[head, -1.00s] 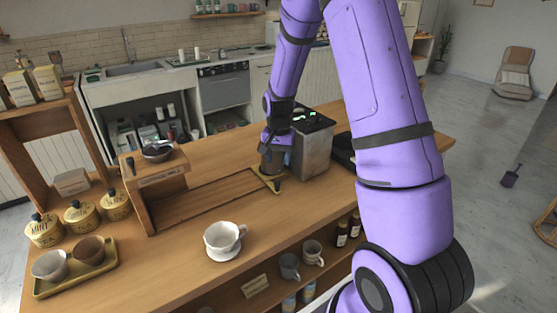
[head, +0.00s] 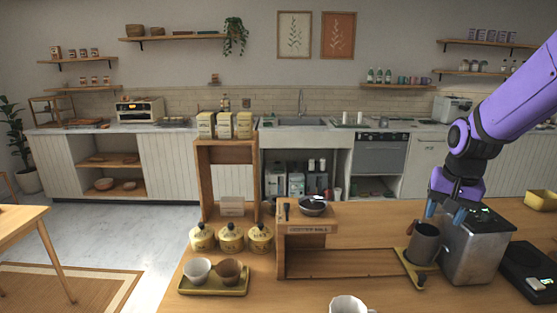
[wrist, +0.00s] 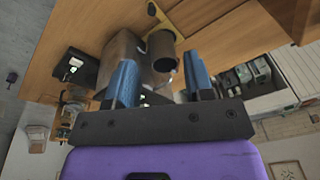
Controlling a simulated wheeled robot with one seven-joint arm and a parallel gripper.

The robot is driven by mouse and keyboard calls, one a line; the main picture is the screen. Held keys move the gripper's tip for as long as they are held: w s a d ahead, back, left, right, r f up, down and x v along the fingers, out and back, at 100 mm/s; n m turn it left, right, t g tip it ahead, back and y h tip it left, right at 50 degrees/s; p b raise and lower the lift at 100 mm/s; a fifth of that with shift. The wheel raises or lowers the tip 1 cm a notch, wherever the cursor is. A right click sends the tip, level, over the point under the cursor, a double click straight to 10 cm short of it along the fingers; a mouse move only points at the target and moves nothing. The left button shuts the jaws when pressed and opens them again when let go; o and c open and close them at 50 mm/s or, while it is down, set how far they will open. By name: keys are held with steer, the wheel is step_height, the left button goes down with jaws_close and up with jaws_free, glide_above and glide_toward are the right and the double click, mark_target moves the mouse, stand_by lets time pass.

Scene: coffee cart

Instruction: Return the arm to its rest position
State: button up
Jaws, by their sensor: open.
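My arm comes in from the right in the head view. My gripper (head: 446,216) is open and empty, pointing down above a dark metal cup (head: 424,243) and beside the steel machine (head: 473,249). The cup stands upright on a small yellow base (head: 411,264) at the machine's left side. In the wrist view, my gripper's two blue fingers (wrist: 160,68) are spread, and the cup (wrist: 163,50) shows beyond and between their tips. The machine (wrist: 122,52) is close to one finger; I cannot tell whether they touch.
A black scale (head: 528,268) lies right of the machine. A wooden stand (head: 306,238) with a dark bowl is to the left on the counter. A white cup (head: 349,304) is at the front. A tray (head: 213,286) holds two cups. Air above the counter's middle is clear.

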steer(key=s+a+r+n+t, duration=0.1)
steer(key=s+a+r+n, duration=0.1)
steer(key=s+r, duration=0.2)
steer(key=s+a+r+n+t, duration=0.1)
steer(key=s+r, duration=0.3)
steer(key=s, duration=0.6)
steer(key=s+a+r+n+t, duration=0.1)
steer(key=s+a+r+n, duration=0.1)
steer(key=s, duration=0.6)
steer(key=shift+a+r+n, duration=0.4)
steer(key=shift+a+r, duration=0.1)
steer(key=shift+r, duration=0.4)
steer(key=shift+c, duration=0.5)
